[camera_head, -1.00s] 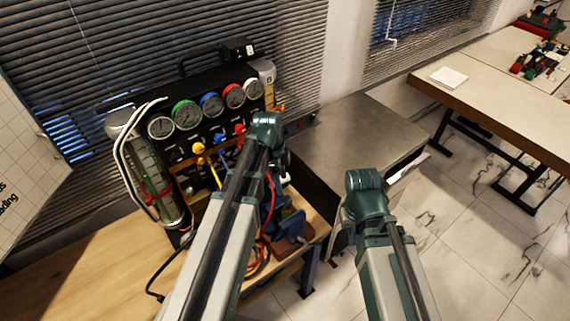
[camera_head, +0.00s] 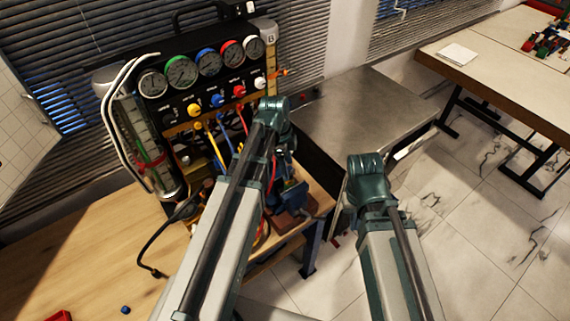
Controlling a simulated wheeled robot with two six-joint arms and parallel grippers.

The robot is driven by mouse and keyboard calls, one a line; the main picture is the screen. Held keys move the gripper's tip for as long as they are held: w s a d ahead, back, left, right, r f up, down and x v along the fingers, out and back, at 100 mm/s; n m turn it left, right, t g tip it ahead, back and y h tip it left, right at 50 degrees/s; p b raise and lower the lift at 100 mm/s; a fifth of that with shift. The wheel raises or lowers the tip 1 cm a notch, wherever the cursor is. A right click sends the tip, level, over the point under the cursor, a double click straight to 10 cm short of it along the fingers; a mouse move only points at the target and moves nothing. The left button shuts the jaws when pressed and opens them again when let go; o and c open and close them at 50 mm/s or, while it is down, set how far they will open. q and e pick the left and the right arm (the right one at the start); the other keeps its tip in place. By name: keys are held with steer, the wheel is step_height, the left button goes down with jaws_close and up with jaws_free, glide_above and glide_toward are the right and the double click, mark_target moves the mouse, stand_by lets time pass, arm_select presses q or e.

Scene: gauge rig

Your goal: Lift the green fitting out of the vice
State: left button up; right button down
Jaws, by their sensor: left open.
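A blue vice (camera_head: 293,195) on a reddish-brown base stands at the right end of the wooden bench, partly hidden behind my left arm. I cannot make out the green fitting; the vice's jaws are small and partly covered. My left gripper (camera_head: 283,158) hangs below the left arm's wrist, just above and behind the vice, mostly hidden by the arm. It is open, and its fingertips are hard to see. My right arm reaches in at the right of the bench, over the floor; its gripper is hidden.
A gauge panel (camera_head: 205,70) with several round dials, coloured knobs and hoses stands behind the vice. A clear cylinder (camera_head: 148,150) is at its left. A grey-topped cabinet (camera_head: 360,115) stands to the right. The bench (camera_head: 95,255) is mostly clear at left, with a small blue piece (camera_head: 126,310).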

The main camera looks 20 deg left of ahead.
mark_target(289, 184)
arm_select(q)
steer(key=f+b, duration=0.2)
steer(key=f, duration=0.1)
steer(key=f+b, duration=0.2)
steer(key=shift+d+f, duration=0.1)
steer(key=shift+d, duration=0.3)
jaws_close()
stand_by(0.5)
steer(key=shift+w+a+r, duration=0.2)
steer(key=shift+w+a, duration=0.15)
stand_by(0.5)
steer(key=shift+r+p, duration=0.15)
steer(key=shift+p, duration=0.15)
